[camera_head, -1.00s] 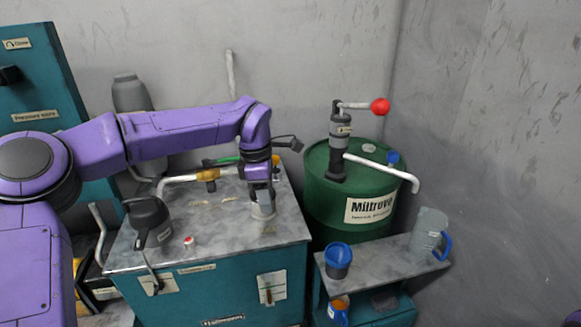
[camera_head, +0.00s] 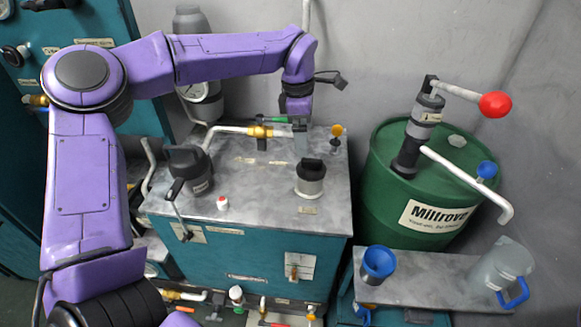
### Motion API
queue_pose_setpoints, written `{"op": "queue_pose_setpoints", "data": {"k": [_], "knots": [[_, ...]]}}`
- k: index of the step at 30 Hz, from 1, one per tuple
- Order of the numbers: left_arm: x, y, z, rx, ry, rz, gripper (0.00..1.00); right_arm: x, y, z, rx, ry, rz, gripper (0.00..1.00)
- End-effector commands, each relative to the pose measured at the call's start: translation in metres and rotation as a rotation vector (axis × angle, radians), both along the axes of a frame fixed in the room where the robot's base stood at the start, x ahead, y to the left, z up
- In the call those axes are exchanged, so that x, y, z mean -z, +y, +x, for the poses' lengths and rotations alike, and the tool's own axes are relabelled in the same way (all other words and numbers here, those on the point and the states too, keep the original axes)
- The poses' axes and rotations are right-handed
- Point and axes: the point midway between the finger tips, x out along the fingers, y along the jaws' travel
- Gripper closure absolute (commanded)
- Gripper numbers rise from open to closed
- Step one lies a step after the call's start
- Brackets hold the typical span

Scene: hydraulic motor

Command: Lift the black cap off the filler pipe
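The filler pipe (camera_head: 310,188) is a short pale metal neck on the grey top of the teal cabinet, near its right side. The black cap (camera_head: 312,169) sits on top of it. My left gripper (camera_head: 301,153) points down just behind or above the cap, slightly to its left in the picture. Its grey fingers overlap and I cannot see a gap between them. I cannot tell whether they touch the cap, but the cap shows in front of them. My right gripper is out of view.
A black-lidded container (camera_head: 188,170) and a small red-and-white cap (camera_head: 222,203) are on the cabinet top (camera_head: 260,205). A brass-fitted pipe (camera_head: 235,131) runs behind. Right stand a green drum (camera_head: 385,200) with hand pump, a blue cup (camera_head: 378,262) and a grey jug (camera_head: 500,270).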

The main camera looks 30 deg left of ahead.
Motion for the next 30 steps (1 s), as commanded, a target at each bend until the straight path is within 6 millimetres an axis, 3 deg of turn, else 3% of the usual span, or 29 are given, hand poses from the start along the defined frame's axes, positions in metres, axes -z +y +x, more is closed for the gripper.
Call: {"op": "queue_pose_setpoints", "data": {"k": [3,16,24,25,29,30], "knots": [[0.025,-0.006,0.003,0.007,0.008,0.003,0.0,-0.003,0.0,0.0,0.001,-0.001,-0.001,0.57],[0.089,-0.012,0.003,0.001,0.007,0.003,0.0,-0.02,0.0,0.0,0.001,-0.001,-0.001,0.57],[0.098,-0.013,0.004,-0.001,0.003,0.002,0.0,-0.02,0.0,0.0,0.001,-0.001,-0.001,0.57],[0.098,-0.013,0.004,-0.001,0.003,0.002,0.03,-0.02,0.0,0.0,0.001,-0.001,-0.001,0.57],[0.098,-0.013,0.004,-0.001,0.003,0.002,0.45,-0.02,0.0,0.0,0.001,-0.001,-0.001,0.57],[0.098,-0.013,0.004,-0.001,0.003,0.002,0.46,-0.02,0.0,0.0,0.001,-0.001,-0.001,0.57]]}}
